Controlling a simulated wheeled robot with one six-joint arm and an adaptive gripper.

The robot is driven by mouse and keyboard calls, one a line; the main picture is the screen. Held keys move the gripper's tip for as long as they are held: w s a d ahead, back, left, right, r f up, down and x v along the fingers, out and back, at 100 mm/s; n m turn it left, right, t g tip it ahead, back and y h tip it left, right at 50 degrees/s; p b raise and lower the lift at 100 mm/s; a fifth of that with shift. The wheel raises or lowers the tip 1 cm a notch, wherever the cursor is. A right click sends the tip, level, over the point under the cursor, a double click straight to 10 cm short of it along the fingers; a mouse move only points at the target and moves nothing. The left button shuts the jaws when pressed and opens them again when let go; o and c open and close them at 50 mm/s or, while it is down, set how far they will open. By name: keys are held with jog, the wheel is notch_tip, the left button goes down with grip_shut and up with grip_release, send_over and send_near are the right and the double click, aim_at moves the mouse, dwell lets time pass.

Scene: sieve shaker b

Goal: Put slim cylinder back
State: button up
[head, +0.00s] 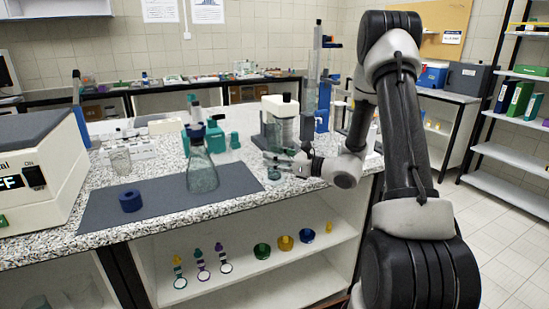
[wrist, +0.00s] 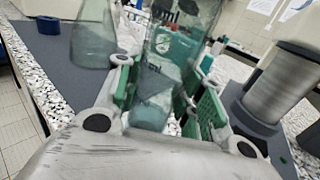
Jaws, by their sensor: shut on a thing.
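A clear, greenish glass cylinder with printed marks (wrist: 155,90) stands between the green-padded fingers of my gripper (wrist: 168,98) in the wrist view. My gripper is shut on it. In the head view my gripper (head: 283,164) is low over the right part of the bench, and the glass in it (head: 273,172) shows only in part. The cylinder looks roughly upright; I cannot tell whether its base touches the bench. Its top runs out of the wrist view.
A conical flask (head: 202,172) and a blue ring (head: 131,201) stand on the dark mat (head: 160,215). A grey cylindrical device (head: 281,122) is close behind my gripper, with a tall blue stand (head: 316,70) beside it. A boxy instrument (head: 40,165) is at the left.

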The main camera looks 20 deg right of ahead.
jog(key=o, duration=1.2)
jog(key=shift+f, duration=0.1)
jog(key=shift+o, duration=0.2)
jog(key=shift+s+d, duration=0.1)
jog(key=shift+d, duration=0.05)
jog(key=v, duration=1.1)
jog(key=s+a+r+n+g+h, duration=0.1)
jog(key=s+a+r+n+g, duration=0.1)
jog(key=s+a+n+g, duration=0.4)
jog(key=s+a+r+n+g, duration=0.1)
jog(key=s+r+n+g, duration=0.1)
jog(key=s+n, duration=0.4)
jog(key=s+a+r+n+g+h, duration=0.15)
jog(key=s+a+n+g, duration=0.25)
jog(key=s, duration=0.4)
jog(key=s+d+r+n+t+h, duration=0.3)
jog(key=s+d+r+n+h, duration=0.4)
jog(key=d+n+h, duration=0.2)
jog(key=shift+d+r+n+h, duration=0.35)
jog(key=shift+d+n, duration=0.65)
jog(key=shift+n, duration=0.2)
